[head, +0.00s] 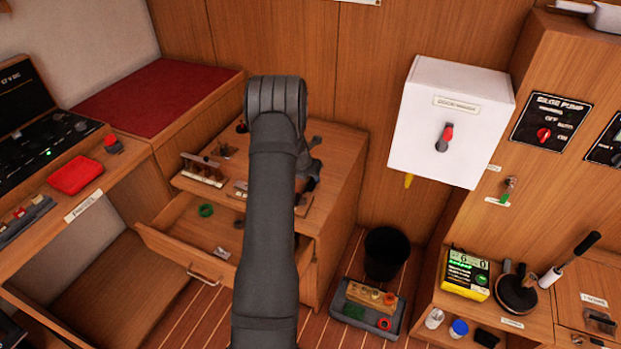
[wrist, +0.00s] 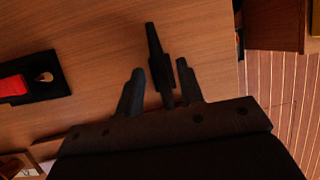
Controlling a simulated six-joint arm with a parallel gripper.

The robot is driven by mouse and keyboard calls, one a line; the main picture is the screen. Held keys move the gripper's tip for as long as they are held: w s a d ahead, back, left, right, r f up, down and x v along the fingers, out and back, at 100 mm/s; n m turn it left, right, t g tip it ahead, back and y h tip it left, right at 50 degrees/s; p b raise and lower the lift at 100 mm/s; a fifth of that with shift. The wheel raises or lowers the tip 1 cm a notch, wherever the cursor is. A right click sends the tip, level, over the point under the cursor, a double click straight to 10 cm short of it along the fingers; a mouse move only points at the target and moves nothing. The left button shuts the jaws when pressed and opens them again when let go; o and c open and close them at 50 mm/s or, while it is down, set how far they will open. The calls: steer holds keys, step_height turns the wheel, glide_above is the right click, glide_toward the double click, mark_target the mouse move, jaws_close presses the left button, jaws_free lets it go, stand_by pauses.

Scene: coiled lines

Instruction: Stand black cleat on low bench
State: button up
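My gripper (wrist: 160,88) points down at a wooden surface in the wrist view, its two dark fingers apart. Between them shows a long, narrow black piece with a wider middle, which looks like the black cleat (wrist: 155,45). A gap shows on its left side; its right side is close to the other finger, and contact cannot be told. In the head view my gripper (head: 308,175) is dark, over the wooden cabinet top, mostly hidden by my arm; the cleat is not clear there. A low wooden bench (head: 135,285) lies under the left counter.
The wooden cabinet (head: 345,165) has an open drawer (head: 180,240) holding a green ring. A grey tray (head: 345,312) and a black bin (head: 385,252) stand on the floor. A yellow meter (head: 464,275) stands on the right-hand ledge. A red piece (wrist: 14,86) shows in the wrist view.

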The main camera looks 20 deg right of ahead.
steer(key=v, duration=1.1)
steer(key=shift+f, duration=0.1)
steer(key=x, duration=1.2)
steer(key=shift+f, duration=0.15)
step_height(320, 180, up, 2)
steer(key=shift+r, duration=0.45)
